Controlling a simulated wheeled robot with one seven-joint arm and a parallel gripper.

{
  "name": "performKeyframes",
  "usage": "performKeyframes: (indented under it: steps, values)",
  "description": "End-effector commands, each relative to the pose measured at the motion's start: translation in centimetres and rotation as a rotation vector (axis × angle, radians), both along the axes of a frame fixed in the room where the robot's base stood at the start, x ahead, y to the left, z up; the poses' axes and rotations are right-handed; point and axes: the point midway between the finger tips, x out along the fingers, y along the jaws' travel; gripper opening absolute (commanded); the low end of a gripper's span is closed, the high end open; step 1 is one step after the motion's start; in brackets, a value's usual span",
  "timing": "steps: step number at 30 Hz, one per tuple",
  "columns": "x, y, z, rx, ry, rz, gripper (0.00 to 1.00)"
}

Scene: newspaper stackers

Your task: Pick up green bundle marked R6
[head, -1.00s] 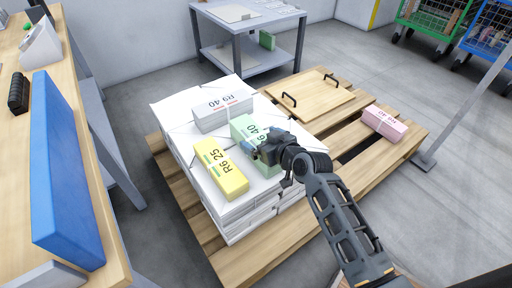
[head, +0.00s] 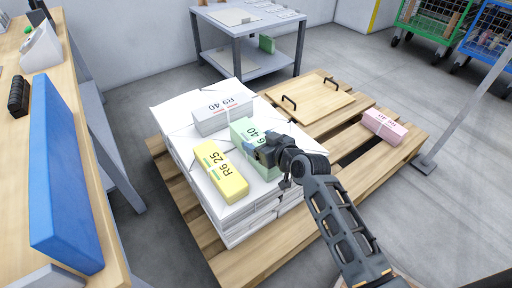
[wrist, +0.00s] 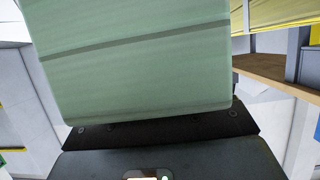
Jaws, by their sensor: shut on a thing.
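The green bundle (head: 242,132) is at the right side of the white stack, between the grey and yellow bundles. In the wrist view the green bundle (wrist: 140,60) fills the upper middle, close against my gripper (wrist: 158,135). My gripper is shut on the green bundle. The fingertips are mostly hidden. I cannot tell whether the bundle is clear of the stack.
The grey bundle (head: 222,115) marked R9 40 and the yellow bundle (head: 220,171) marked R6 25 lie close by on the white stack (head: 180,130). The pallet (head: 245,262) also carries a board with handles (head: 318,97) and a pink bundle (head: 384,126). A workbench (head: 85,180) stands left.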

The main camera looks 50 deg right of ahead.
Motion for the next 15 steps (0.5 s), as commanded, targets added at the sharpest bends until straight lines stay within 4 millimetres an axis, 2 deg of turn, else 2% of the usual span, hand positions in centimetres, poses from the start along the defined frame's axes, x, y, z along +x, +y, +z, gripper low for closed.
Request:
performKeyframes:
  steps: [1, 11, 15]
  values:
    - [-0.01, -0.01, 0.0, 0.0, 0.0, 0.0, 0.31]
    - [-0.02, 0.0, 0.0, 0.0, 0.0, 0.0, 0.0]
    - [0.08, -0.08, 0.32, -0.004, -0.006, -0.001, 0.0]
